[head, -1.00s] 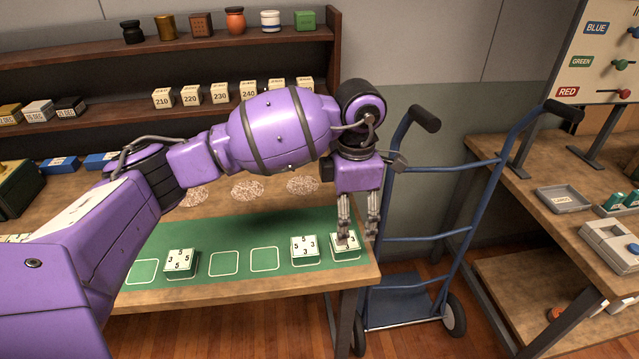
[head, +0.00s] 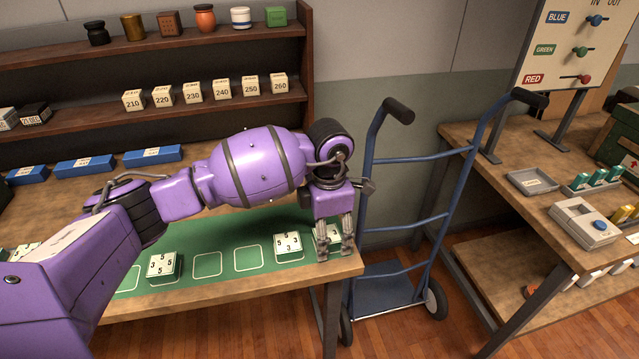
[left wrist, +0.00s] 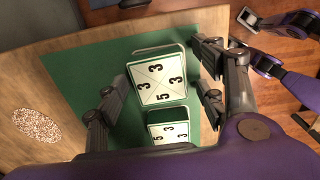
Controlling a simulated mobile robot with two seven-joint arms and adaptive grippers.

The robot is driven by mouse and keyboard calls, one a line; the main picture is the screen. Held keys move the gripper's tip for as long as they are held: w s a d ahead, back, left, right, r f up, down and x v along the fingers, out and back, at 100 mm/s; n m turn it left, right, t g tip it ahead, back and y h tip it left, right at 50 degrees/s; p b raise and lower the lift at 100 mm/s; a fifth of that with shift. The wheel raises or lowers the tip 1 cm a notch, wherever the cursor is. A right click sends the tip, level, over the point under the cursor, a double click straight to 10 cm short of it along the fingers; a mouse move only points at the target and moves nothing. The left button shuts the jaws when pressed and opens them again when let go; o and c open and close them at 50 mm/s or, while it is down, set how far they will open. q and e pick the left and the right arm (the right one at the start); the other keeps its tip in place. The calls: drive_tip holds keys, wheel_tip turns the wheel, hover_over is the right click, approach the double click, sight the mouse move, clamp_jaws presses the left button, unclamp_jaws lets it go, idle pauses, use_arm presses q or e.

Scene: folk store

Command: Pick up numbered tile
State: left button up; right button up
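A white-topped numbered tile with 3s on it (left wrist: 158,80) sits at the right end of the green mat (head: 230,225); in the head view its top (head: 326,235) is partly covered by my fingers. My left gripper (head: 334,244) points down over it. In the left wrist view the open fingers (left wrist: 160,92) stand on either side of the tile, with gaps showing. A second tile (head: 288,242) is beside it to the left, and a third tile (head: 163,265) is farther left.
The bench's right edge is close to my left gripper. A blue hand truck (head: 412,227) stands just beyond it. Empty outlined squares lie between the tiles. Shelves behind hold numbered blocks (head: 192,94). Another bench (head: 480,180) stands at the right.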

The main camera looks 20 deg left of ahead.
use_arm(q)
drive_tip(key=c, duration=1.1)
drive_tip(key=shift+r, duration=0.1)
